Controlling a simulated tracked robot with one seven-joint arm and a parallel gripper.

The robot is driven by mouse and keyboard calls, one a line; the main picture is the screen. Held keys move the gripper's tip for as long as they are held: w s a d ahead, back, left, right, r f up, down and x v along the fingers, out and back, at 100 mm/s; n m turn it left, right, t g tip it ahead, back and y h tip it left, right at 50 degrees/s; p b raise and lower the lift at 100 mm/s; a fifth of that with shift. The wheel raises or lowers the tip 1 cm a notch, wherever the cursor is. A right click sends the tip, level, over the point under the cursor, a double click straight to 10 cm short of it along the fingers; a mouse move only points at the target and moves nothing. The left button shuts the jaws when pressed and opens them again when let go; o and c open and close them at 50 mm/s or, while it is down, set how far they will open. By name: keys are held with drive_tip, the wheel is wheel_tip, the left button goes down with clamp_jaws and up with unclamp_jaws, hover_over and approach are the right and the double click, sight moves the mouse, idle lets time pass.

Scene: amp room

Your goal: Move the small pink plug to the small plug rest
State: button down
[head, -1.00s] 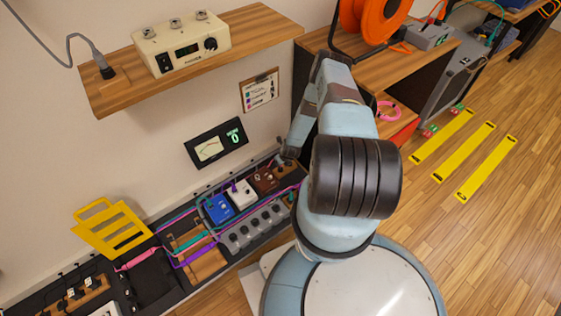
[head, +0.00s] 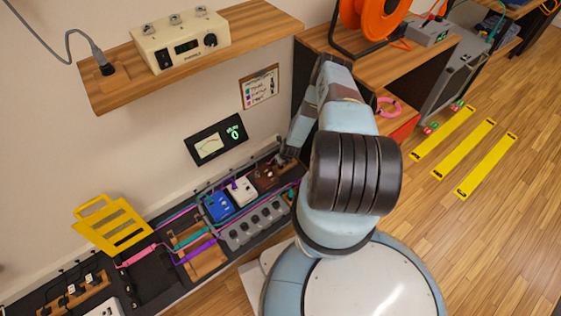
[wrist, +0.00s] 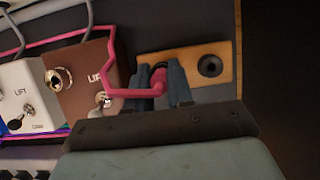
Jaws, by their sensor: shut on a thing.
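In the wrist view my gripper (wrist: 164,84) is shut on the small pink plug (wrist: 158,80), whose pink cable bends away to the left. The plug is over the left part of a small wooden block (wrist: 225,54), which looks like the small plug rest. A dark round socket (wrist: 210,66) shows on the block just right of my fingers. My fingers hide the plug's lower end, so I cannot tell whether it is seated or above the block. In the head view my gripper (head: 287,157) is at the right end of the pedal board, and the plug is too small to make out.
A brown pedal (wrist: 90,80) stands close left of my gripper, with a white pedal (wrist: 22,98) beyond it. A blue pedal (head: 219,207) sits farther along the board. The pink cable runs across the pedals. Dark, clear surface lies right of the block.

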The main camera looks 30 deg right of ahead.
drive_tip(key=c, duration=0.9)
unclamp_jaws()
drive_tip(key=v, duration=1.3)
drive_tip(key=shift+s+r, duration=0.15)
drive_tip(key=shift+r, duration=0.15)
